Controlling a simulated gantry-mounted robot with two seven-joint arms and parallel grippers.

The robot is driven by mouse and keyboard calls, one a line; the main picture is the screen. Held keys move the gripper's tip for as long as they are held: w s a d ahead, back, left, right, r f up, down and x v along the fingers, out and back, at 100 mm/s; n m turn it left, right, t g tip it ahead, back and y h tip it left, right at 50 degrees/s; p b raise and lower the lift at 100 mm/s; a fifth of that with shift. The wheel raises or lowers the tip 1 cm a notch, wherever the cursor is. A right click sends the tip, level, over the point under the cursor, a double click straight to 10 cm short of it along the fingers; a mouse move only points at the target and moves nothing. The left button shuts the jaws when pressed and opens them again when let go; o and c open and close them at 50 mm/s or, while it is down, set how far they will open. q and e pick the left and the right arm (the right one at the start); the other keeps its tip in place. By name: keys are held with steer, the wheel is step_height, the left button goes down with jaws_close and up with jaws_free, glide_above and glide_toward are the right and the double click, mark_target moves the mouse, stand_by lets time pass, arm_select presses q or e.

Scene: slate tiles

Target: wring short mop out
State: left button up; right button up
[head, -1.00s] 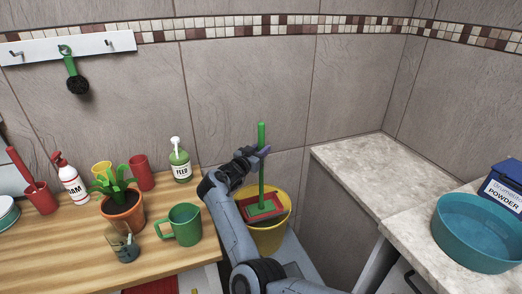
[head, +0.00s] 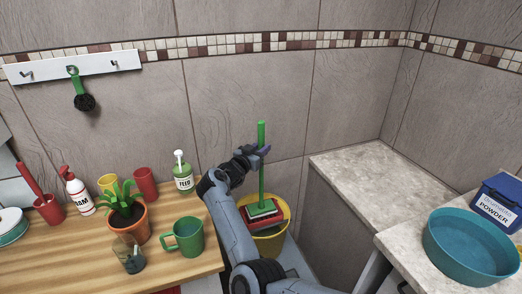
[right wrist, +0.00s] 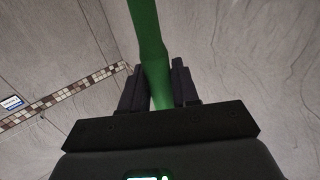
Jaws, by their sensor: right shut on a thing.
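The short mop has a green handle (head: 262,165) and a flat green head (head: 264,208) with a pale layer under it. It stands upright over the red wringer (head: 254,221) on the yellow bucket (head: 272,246). I cannot tell whether the mop head touches the wringer. My right gripper (head: 262,150) is shut on the upper handle; in the right wrist view the handle (right wrist: 150,55) passes between the two dark fingers. The inside of the bucket is mostly hidden. My left gripper is not in view.
The wooden counter at left (head: 75,257) holds a green mug (head: 188,238), a potted plant (head: 129,222), a glass (head: 130,258) and a FEED bottle (head: 184,180). A stone counter (head: 368,172) stands at right, with a teal basin (head: 470,250) and a blue powder box (head: 496,205).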

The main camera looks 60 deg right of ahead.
mark_target(259, 133)
steer(key=shift+r+p, duration=1.35)
steer(key=shift+r, duration=0.65)
steer(key=shift+r+p, duration=1.2)
steer(key=shift+r, duration=0.25)
steer(key=shift+f, duration=0.15)
